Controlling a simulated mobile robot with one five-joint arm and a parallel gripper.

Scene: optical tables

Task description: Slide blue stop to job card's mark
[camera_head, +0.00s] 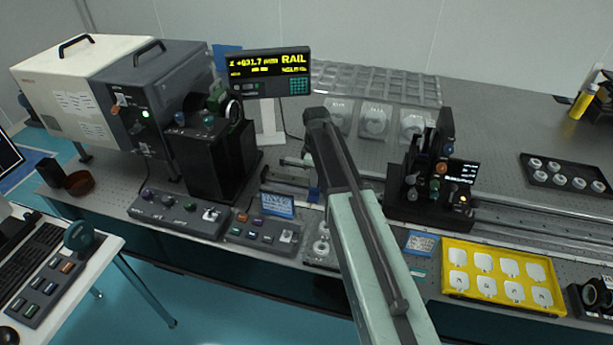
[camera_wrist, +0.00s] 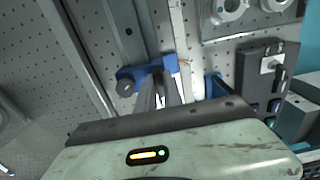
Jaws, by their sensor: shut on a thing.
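The blue stop (camera_wrist: 136,73) sits across a grey rail (camera_wrist: 125,30) in the wrist view. It has a dark round knob at its left. My gripper (camera_wrist: 160,82) is shut on the blue stop. In the head view, a bit of blue (camera_head: 314,194) shows beside my arm, and my gripper's tips are hidden behind the arm. A small blue card (camera_head: 277,205) stands behind a control box, and another blue card (camera_head: 420,243) lies left of the yellow tray. Their writing is too small to read, so I cannot tell which is the job card.
A black optics mount (camera_head: 432,185) stands on the rail at right. A control box (camera_head: 265,232) and a yellow tray (camera_head: 503,274) line the front edge. A pale strip (camera_wrist: 180,40) runs beside the rail.

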